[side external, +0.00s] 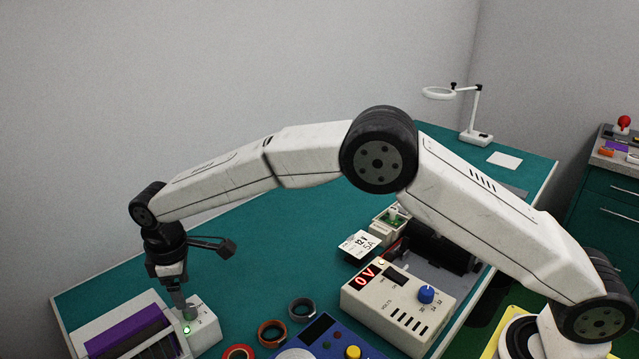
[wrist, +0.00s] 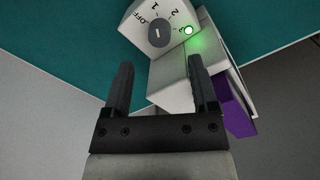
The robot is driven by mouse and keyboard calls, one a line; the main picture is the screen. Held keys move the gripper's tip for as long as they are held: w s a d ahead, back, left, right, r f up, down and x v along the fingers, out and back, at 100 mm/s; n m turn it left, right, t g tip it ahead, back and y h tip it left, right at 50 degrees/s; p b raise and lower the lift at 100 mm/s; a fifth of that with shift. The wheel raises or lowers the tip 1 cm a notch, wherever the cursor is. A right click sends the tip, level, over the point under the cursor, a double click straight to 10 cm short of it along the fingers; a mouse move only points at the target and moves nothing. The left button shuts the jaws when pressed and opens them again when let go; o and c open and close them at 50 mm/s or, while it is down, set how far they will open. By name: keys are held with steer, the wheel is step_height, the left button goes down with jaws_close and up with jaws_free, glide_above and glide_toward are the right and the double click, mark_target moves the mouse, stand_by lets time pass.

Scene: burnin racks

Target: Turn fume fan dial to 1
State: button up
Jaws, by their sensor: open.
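I cannot tell for certain which mark the line points to.
A rack with a purple part (side external: 128,330) stands just left of the white box and also shows in the wrist view (wrist: 236,105). Tape rings (side external: 272,333), a blue panel (side external: 335,340) and a 0V power supply (side external: 398,305) lie to the right. The far teal bench is largely clear.

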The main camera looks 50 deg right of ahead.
steer(key=shift+r, duration=0.75)
steer(key=shift+d+r, duration=0.15)
steer(key=shift+r, duration=0.2)
steer(key=s+d+m+t, duration=0.1)
steer(key=s+d+m, duration=0.3)
steer(key=s+d, duration=0.4)
steer(key=s+d+m, duration=0.5)
steer(key=s+d, duration=0.3)
steer(key=d, duration=0.8)
steer(key=shift+s+d+r+t, duration=0.25)
steer(key=shift+s+d+t, duration=0.05)
steer(key=shift+s+t, duration=0.1)
steer(key=s+d+f+m, duration=0.1)
steer(key=s+d+m, duration=0.1)
steer(key=s, duration=0.5)
steer(key=shift+s+d+f, duration=0.2)
steer(key=shift+s+d, duration=0.1)
steer(key=shift+d, duration=0.4)
